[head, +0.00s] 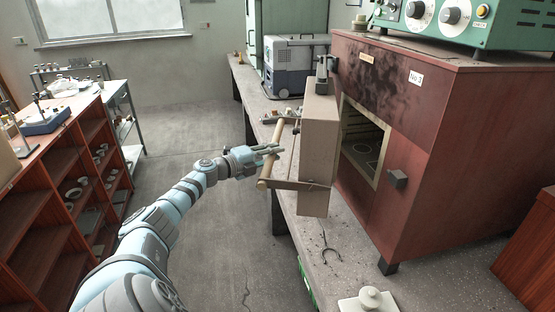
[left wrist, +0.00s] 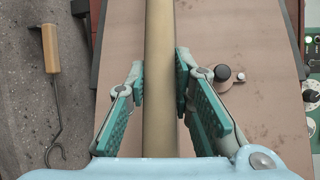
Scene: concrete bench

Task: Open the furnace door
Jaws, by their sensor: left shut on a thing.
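The red-brown furnace (head: 405,150) stands on the concrete bench at the right of the head view. Its thick beige door (head: 318,150) is swung open, away from the front, and the dark chamber (head: 364,150) shows. The door's bar handle (head: 266,172) stands off its outer face on brackets. My left gripper (head: 272,150) is shut on this handle, about midway along it. In the left wrist view, the handle (left wrist: 159,60) runs between the green finger pads of my left gripper (left wrist: 160,85), with the door face (left wrist: 230,45) behind. My right gripper is out of view.
A grey cool box (head: 296,65) stands behind the door. Wooden shelves (head: 60,190) stand at left, with clear floor (head: 185,125) between.

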